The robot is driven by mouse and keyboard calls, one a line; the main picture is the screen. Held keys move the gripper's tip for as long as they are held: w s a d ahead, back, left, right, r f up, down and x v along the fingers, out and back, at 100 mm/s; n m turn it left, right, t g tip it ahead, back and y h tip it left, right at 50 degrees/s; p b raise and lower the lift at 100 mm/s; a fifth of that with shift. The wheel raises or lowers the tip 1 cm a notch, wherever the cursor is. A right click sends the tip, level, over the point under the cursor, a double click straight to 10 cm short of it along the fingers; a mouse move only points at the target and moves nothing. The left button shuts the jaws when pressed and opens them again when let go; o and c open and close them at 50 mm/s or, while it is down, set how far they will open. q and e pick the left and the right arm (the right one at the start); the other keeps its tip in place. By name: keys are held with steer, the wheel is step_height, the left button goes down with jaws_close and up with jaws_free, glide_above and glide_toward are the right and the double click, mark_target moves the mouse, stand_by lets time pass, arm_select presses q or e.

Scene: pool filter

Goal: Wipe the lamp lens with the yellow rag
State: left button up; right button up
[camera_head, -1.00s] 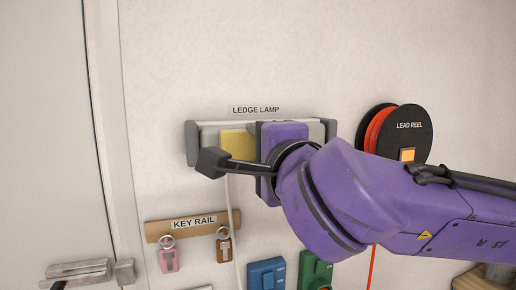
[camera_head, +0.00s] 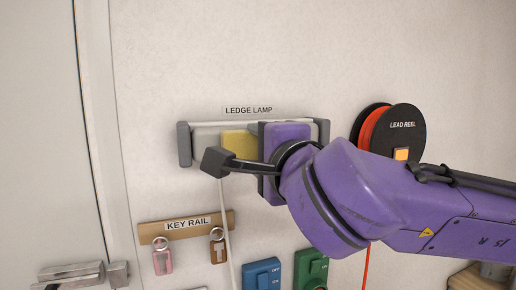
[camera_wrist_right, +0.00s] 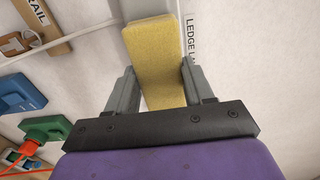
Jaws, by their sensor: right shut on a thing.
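The ledge lamp (camera_head: 183,145) is a wide fixture on the wall with dark grey end brackets. Its pale lens (camera_head: 207,139) shows left of the rag; my gripper and wrist cover much of its right part. The yellow rag (camera_head: 239,144) is a folded pad at the lamp's front. My right gripper (camera_wrist_right: 160,85) is shut on the rag, which stands out between its two grey fingers in the right wrist view (camera_wrist_right: 155,50). The rag appears to lie against the lens, but I cannot tell contact for certain. My left gripper is not in view.
A key rail (camera_head: 187,226) with two tagged keys hangs below left. A pale cord runs down from the lamp. Blue (camera_head: 262,274) and green (camera_head: 310,268) switch boxes sit below. A lead reel (camera_head: 402,124) with orange cable is at right. A door handle (camera_head: 70,272) is lower left.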

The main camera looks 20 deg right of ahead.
steer(key=shift+a, duration=1.35)
steer(key=shift+s+d, duration=0.1)
steer(key=shift+d, duration=0.1)
steer(key=shift+s, duration=0.2)
steer(key=shift+s+a, duration=0.1)
steer(key=shift+s, duration=0.55)
steer(key=shift+w, duration=0.15)
